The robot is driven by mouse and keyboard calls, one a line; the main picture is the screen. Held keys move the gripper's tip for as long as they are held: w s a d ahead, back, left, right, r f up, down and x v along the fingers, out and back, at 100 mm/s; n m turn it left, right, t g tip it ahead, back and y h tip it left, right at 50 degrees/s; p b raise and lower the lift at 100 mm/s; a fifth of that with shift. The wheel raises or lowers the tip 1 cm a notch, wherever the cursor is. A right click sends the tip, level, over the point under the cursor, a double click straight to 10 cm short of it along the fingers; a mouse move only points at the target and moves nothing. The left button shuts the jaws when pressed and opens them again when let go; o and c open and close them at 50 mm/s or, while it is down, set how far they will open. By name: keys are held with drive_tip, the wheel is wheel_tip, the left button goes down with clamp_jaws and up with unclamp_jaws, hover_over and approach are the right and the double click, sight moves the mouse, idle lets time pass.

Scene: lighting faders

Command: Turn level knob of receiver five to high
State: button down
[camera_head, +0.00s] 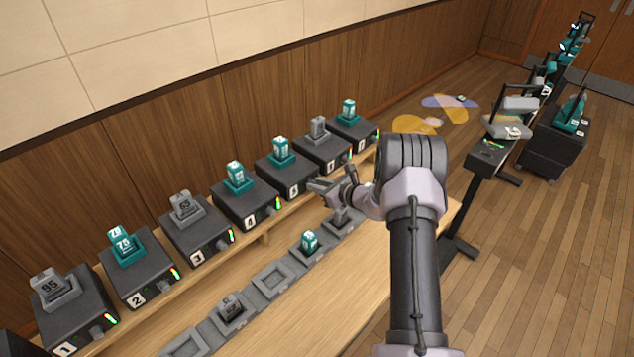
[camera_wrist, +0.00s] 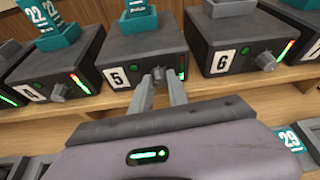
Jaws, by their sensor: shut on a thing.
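Receiver five (camera_wrist: 135,55), a dark box with a white "5" label, stands on the shelf straight ahead in the wrist view. It also shows in the head view (camera_head: 268,174), with a teal transmitter in its top cradle. Its level knob (camera_wrist: 159,73) is on the front face, right of the label. My gripper (camera_wrist: 159,80) is shut on this knob, with a finger on each side. The knob's pointer is mostly hidden by the fingers. The level light bar (camera_wrist: 181,73) to its right shows green at least in its lower part. In the head view my gripper (camera_head: 318,187) covers the knob.
Receiver six (camera_wrist: 228,42) stands close on the right and receiver four (camera_wrist: 62,72) on the left. A row of grey charging cradles (camera_head: 272,280) lies on the table in front, some holding transmitters. Open floor lies to the right.

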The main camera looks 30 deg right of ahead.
drive_tip(key=shift+w+d+f+m+y+b, duration=0.15)
drive_tip(key=shift+m+y+b, duration=1.2)
drive_tip(key=shift+m, duration=0.8)
drive_tip(key=shift+d+f+m+y+b, duration=0.15)
drive_tip(key=shift+m+y+b, duration=1.2)
drive_tip(key=shift+m, duration=0.85)
drive_tip(key=shift+w+d+f+m+y+b, duration=0.15)
drive_tip(key=shift+m+y+b, duration=0.95)
drive_tip(key=shift+m+b, duration=0.75)
drive_tip(key=shift+s+r+m, duration=0.1)
drive_tip(key=shift+m, duration=0.3)
drive_tip(key=c, duration=1.6)
unclamp_jaws()
drive_tip(key=shift+o, duration=0.2)
